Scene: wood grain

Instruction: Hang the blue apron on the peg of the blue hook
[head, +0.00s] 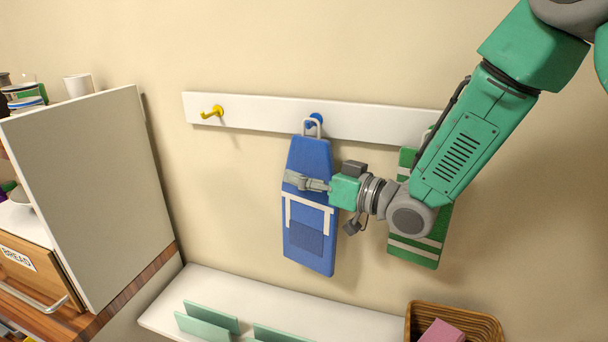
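The blue apron (310,240) is upright against the wall below the white rail. Its grey loop (305,128) overlaps the blue hook (316,118) in the head view; I cannot tell whether the loop is around the peg or just in front of it. My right gripper (298,181) reaches in from the right across the upper middle of the apron. Its fingertips lie in front of the blue cloth, and I cannot tell whether they are shut on it. My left gripper is out of view.
A yellow hook (212,112) on the white rail (260,113) is bare. A green striped apron (418,248) hangs to the right, partly behind my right arm. Below are a white shelf (225,285) with pale green dividers and a wicker basket (485,322). A cabinet panel (85,190) stands left.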

